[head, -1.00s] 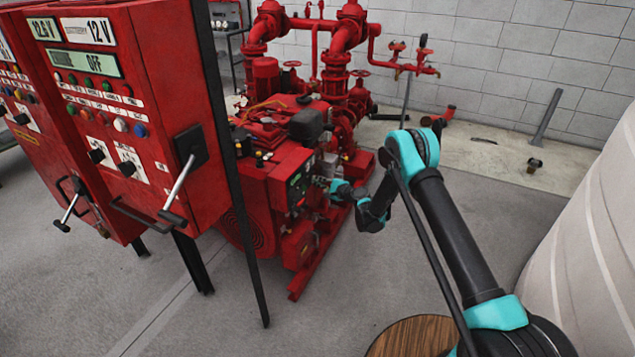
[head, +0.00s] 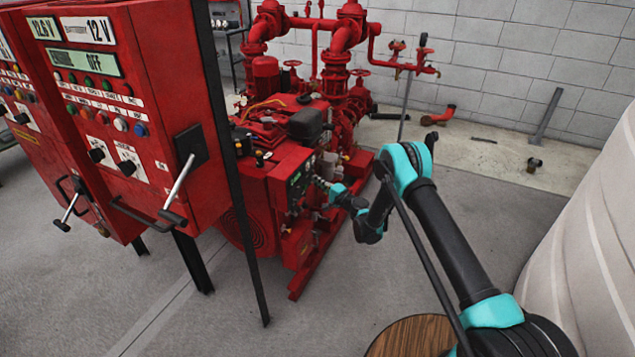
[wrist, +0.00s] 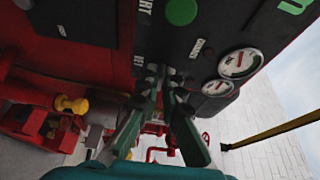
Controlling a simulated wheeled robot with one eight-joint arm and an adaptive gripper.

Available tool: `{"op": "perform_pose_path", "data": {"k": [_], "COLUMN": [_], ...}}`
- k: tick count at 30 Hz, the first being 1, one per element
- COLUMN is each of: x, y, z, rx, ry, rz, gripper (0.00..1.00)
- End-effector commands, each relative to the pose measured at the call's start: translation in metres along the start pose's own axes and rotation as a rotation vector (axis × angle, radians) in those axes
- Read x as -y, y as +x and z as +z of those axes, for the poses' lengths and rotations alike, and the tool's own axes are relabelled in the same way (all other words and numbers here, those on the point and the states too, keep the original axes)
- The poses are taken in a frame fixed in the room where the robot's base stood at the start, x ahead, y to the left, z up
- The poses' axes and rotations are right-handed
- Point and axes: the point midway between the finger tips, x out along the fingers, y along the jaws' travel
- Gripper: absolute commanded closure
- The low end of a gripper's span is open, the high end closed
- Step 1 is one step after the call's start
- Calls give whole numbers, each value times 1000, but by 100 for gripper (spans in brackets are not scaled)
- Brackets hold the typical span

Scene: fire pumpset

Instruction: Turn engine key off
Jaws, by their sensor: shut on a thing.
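The engine's dark control panel (head: 299,180) faces right on the red engine in the head view. In the wrist view the panel (wrist: 215,30) fills the top, with a green button (wrist: 181,12) and two round gauges, one of them large (wrist: 240,62). My gripper (wrist: 166,74) has its green fingers converging at the lower edge of the panel, just below a small white label. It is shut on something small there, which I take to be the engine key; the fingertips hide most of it. In the head view my gripper (head: 320,183) is at the panel's right side.
A red control cabinet (head: 145,70) with levers stands at the left, with a dark post (head: 235,190) beside it. Red pipes and valves (head: 340,60) rise behind the engine. A pale tank (head: 590,240) stands at the right. The floor between engine and tank is mostly clear.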

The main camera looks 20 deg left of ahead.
Motion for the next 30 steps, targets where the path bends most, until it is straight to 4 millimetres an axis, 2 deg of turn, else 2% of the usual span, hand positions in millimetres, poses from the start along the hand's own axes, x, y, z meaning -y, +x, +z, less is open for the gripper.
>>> {"op": "perform_pose_path", "data": {"k": [10, 11, 15, 25, 30], "x": [-1, -1, -1, 2, 18], "y": [-1, -1, -1, 0, 0], "z": [0, 0, 0, 0, 0], "rx": [1, 1, 1, 0, 0], "ry": [-4, -4, -4, -3, -3], "rz": [0, 0, 0, 0, 0], "gripper": [100, 90, 73, 73, 73]}}
